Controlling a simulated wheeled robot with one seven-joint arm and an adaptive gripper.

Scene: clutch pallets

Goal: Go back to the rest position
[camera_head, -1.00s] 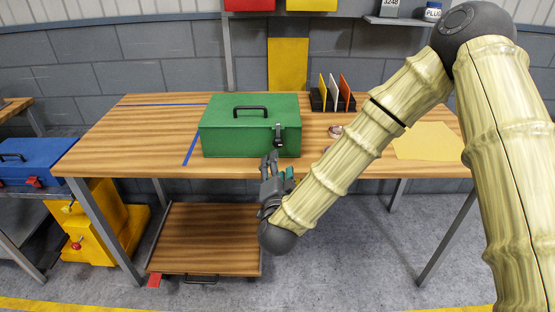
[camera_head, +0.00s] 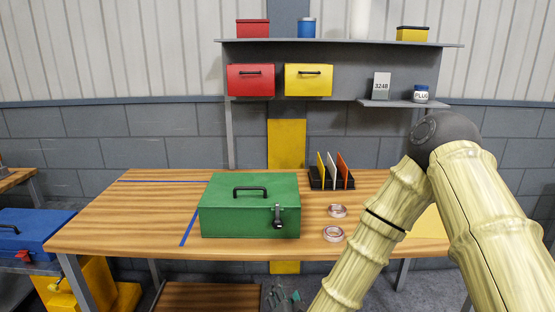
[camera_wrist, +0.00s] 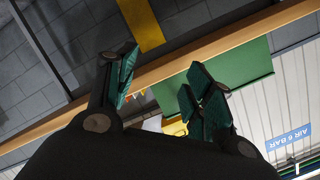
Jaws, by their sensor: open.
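My arm comes in from the right in the head view and bends down in front of the wooden workbench (camera_head: 105,232). My gripper (camera_head: 280,298) shows at the bottom edge of the head view, below the front edge of the bench. In the wrist view my gripper (camera_wrist: 160,90) has its green-padded fingers spread, with nothing between them. The closed green toolbox (camera_head: 250,220), with a black handle and front latch, stands on the bench above and behind the gripper, apart from it. Its green side also shows in the wrist view (camera_wrist: 252,75).
Two tape rings (camera_head: 333,234) and a rack (camera_head: 330,182) with coloured plates are right of the toolbox. A shelf (camera_head: 340,43) above holds red and yellow boxes. A blue toolbox (camera_head: 35,228) stands at left. A wooden platform (camera_head: 210,297) is below the bench.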

